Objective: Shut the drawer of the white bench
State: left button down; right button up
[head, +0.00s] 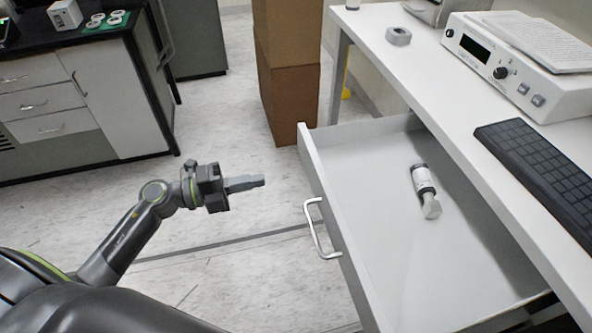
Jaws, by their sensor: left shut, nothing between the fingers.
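The white bench (400,70) stands on the right. Its drawer (390,225) is pulled out to the left from under the benchtop. A curved metal handle (318,230) is on the drawer's front panel. A small bottle with a white label (423,187) lies inside the drawer. My left gripper (258,182) is to the left of the drawer front, shut and empty, pointing right towards it. A gap of floor shows between the fingertips and the handle in the picture. My right gripper is not in view.
A keyboard (545,165), a white instrument (500,60) and a small grey block (398,36) are on the benchtop. Stacked brown boxes (287,80) stand on the floor behind the drawer. A dark-topped cabinet (80,100) is at the left. Floor between is clear.

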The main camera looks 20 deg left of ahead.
aim_at(310, 170)
pick_arm(q)
jog(key=p+x, duration=0.1)
jog(key=x, duration=0.7)
jog(key=shift+w+r, duration=0.1)
jog(key=shift+p+x, duration=0.35)
jog(key=shift+x, duration=0.4)
jog(key=shift+w+d, duration=0.1)
